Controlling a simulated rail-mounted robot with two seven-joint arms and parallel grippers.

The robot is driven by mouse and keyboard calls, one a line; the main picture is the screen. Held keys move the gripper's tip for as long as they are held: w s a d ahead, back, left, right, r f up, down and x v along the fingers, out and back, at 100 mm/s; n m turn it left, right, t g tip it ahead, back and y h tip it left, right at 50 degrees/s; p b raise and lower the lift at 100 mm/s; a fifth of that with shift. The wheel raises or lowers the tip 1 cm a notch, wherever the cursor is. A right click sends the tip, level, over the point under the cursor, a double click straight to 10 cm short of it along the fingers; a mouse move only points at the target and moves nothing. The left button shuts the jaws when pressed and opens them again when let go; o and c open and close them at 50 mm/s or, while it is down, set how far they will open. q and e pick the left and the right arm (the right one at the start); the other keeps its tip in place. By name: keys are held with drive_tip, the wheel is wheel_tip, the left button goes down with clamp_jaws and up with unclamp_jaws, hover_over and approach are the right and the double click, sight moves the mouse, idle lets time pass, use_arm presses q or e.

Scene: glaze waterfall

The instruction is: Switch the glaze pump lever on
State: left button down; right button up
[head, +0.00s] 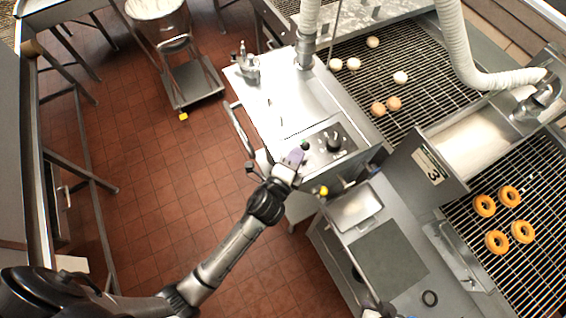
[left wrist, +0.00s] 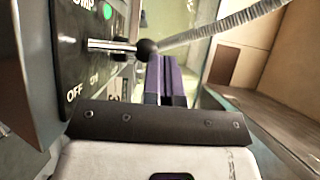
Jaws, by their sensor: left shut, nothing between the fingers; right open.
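The pump lever (left wrist: 112,46) is a metal rod with a black ball knob (left wrist: 147,48) in the left wrist view. It stands out from a dark plate (left wrist: 72,60) marked OFF, with a green light (left wrist: 107,11) above. Whether it is at on or off I cannot tell. My left gripper (head: 296,158) is at the control panel (head: 318,150) in the head view and hides the lever there. Its purple fingers (left wrist: 166,78) are shut and empty, close beside the knob; contact is unclear. My right gripper (head: 376,306) shows only partly at the bottom edge, open.
Pale and brown doughnuts (head: 394,103) lie on the wire conveyor (head: 350,95); glazed rings (head: 497,241) lie on the lower one. A ribbed hose (head: 452,45) hangs above.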

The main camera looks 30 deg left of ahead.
use_arm(q)
drive_tip(key=s+r+p, duration=0.1)
drive_tip(key=s+r, duration=0.6)
drive_tip(key=s, duration=0.5)
drive_tip(key=shift+d, duration=0.35)
drive_tip(key=shift+s, duration=0.1)
